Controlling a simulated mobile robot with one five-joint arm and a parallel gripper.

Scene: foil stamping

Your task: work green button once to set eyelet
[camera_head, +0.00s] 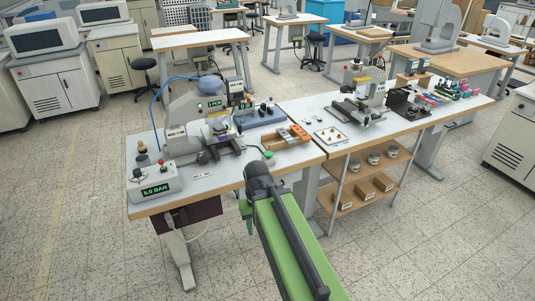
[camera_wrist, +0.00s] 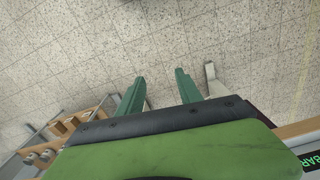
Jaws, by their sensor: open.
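A small green round piece (camera_head: 267,153), which looks like the green button, sits near the front edge of the left workbench (camera_head: 205,183), with a dark cord beside it. The eyelet press (camera_head: 198,128) stands behind and left of it. I cannot make out an eyelet. My gripper (camera_head: 246,212) hangs in front of the bench edge, below and nearer than the green piece, apart from it. In the wrist view my gripper (camera_wrist: 161,78) has its two green fingers spread, with only floor between them. The green piece is not in the wrist view.
A pressure box reading 5.0 BAR (camera_head: 155,184) stands at the bench's left corner. A second bench (camera_head: 330,113) with a press and shelves joins on the right. The floor in front is clear.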

